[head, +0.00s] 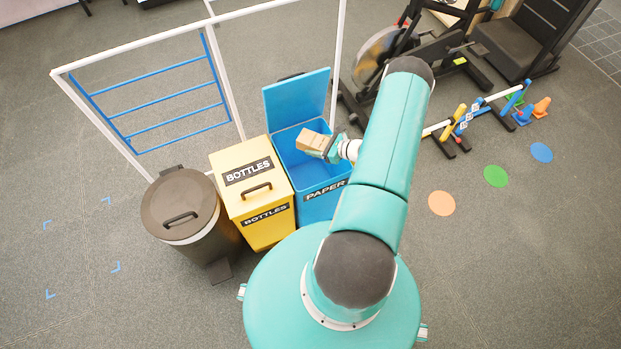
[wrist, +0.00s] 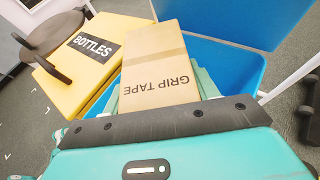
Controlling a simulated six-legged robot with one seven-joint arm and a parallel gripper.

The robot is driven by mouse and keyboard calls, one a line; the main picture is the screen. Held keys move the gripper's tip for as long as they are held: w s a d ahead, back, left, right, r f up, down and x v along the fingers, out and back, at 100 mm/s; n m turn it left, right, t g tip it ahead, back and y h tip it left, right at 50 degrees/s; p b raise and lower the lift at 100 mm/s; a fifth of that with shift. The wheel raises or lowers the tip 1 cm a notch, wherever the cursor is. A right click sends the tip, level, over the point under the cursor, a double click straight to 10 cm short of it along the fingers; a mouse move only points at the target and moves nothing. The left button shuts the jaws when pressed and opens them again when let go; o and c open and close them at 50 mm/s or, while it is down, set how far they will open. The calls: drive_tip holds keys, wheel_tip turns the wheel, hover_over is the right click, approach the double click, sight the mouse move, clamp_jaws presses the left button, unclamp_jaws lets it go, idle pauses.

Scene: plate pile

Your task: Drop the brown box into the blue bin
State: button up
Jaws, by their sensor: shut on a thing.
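The brown box (head: 313,141) is a small cardboard carton; in the wrist view the box (wrist: 155,65) shows the print "GRIP TAPE". My gripper (head: 325,146) is shut on it and holds it over the open top of the blue bin. The blue bin (head: 318,203) is marked "PAPER" and its lid (head: 297,97) stands raised at the back. In the wrist view the bin's blue inside (wrist: 232,64) shows behind and to the right of the box. The box's height above the rim is hard to tell.
A yellow "BOTTLES" bin (head: 253,190) with a shut lid stands directly left of the blue bin. A round brown-lidded bin (head: 184,208) is further left. A white frame (head: 150,40) rises behind the bins. Exercise gear (head: 430,60) stands at the back right.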

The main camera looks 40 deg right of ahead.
wheel_tip(320, 180, down, 6)
drive_tip(key=shift+d, duration=0.15)
drive_tip(key=o, duration=1)
drive_tip(key=shift+s+f, duration=0.1)
drive_tip(key=v, duration=1.3)
drive_tip(key=shift+s+d+r, duration=0.1)
drive_tip(key=shift+s+r, duration=0.15)
drive_tip(key=shift+s, duration=0.05)
